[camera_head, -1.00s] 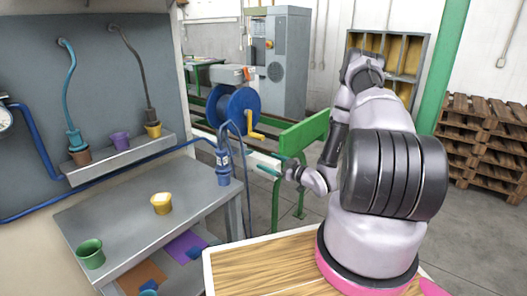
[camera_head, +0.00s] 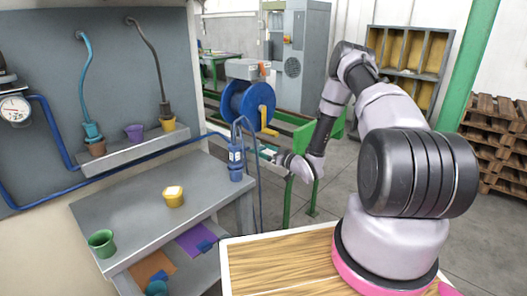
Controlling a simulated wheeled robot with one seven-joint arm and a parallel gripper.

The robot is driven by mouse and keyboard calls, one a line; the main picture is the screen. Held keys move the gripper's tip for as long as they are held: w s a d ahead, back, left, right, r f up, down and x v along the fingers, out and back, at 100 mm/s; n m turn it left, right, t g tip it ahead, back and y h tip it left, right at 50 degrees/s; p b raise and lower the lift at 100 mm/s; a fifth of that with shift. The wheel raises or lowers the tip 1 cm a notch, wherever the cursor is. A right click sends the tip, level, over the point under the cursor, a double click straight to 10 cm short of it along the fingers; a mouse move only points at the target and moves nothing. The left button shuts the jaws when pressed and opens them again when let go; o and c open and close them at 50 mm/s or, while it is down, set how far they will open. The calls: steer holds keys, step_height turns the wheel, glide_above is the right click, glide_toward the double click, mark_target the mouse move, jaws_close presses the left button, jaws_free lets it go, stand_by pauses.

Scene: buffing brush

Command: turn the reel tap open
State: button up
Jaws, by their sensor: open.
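The blue hose reel (camera_head: 238,102) stands behind the grey bench, with a grey box on top and a yellow crank (camera_head: 264,118) on its right side. I cannot make out a separate tap on the reel. A blue hose runs from the reel area to a blue fitting (camera_head: 235,158) at the bench's right corner. My gripper (camera_head: 268,153) is below and slightly right of the reel, pointing left. Its fingers are small in view and look open and empty. I cannot tell whether they touch anything.
A pressure gauge (camera_head: 15,108) and blue pipe are at left. A green rail (camera_head: 330,130) stands behind my arm. Wooden pallets (camera_head: 495,140) stand at far right.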

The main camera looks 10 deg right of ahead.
steer(key=shift+a, duration=0.1)
steer(key=c, duration=1.3)
steer(key=shift+n, duration=1)
steer(key=o, duration=1.3)
steer(key=v, duration=1.1)
